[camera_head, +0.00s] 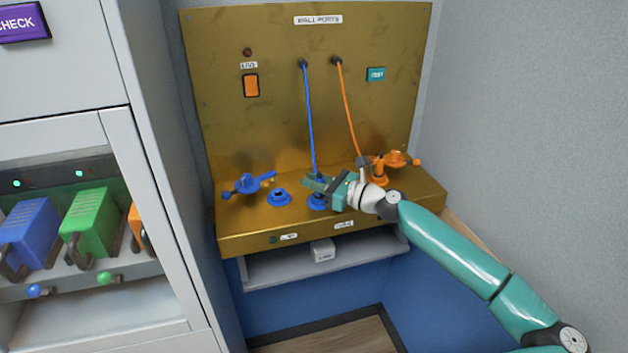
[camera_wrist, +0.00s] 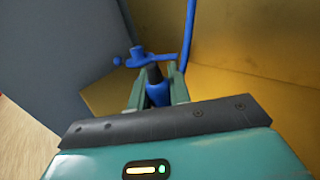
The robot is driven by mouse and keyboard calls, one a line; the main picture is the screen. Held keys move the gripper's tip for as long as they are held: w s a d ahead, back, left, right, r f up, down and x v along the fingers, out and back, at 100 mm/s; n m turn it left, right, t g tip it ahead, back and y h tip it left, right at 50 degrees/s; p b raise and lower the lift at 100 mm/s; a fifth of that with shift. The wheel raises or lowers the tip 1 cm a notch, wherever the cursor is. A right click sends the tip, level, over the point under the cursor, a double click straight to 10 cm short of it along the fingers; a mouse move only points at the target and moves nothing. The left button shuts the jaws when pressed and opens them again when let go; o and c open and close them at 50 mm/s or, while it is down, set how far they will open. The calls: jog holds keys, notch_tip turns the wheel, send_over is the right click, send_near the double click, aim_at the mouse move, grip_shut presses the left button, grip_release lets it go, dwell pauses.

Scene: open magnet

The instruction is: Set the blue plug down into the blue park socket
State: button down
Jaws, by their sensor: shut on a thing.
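My gripper (camera_head: 318,184) reaches in from the right over the brass ledge and is shut on the blue plug. In the wrist view the blue plug (camera_wrist: 157,93), with a dark section, shows between the two fingers (camera_wrist: 158,88). A blue cable (camera_head: 309,115) runs from the wall panel down to the gripper. One blue ring socket (camera_head: 318,203) lies right under the gripper and is partly hidden by it. Another blue socket (camera_head: 279,197) to its left is empty. I cannot tell whether the plug touches the socket below. The small ledge labels are unreadable.
A blue lever valve (camera_head: 248,184) stands left on the ledge (camera_head: 240,240). An orange plug (camera_head: 378,167) with its cable (camera_head: 349,110) and an orange valve (camera_head: 397,158) stand close behind my gripper at right. A grey cabinet (camera_head: 160,150) borders the left side.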

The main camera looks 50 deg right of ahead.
jog(key=c, duration=1.2)
grip_release()
jog(key=v, duration=1.3)
jog(key=shift+s, duration=0.4)
jog(key=shift+d, duration=0.1)
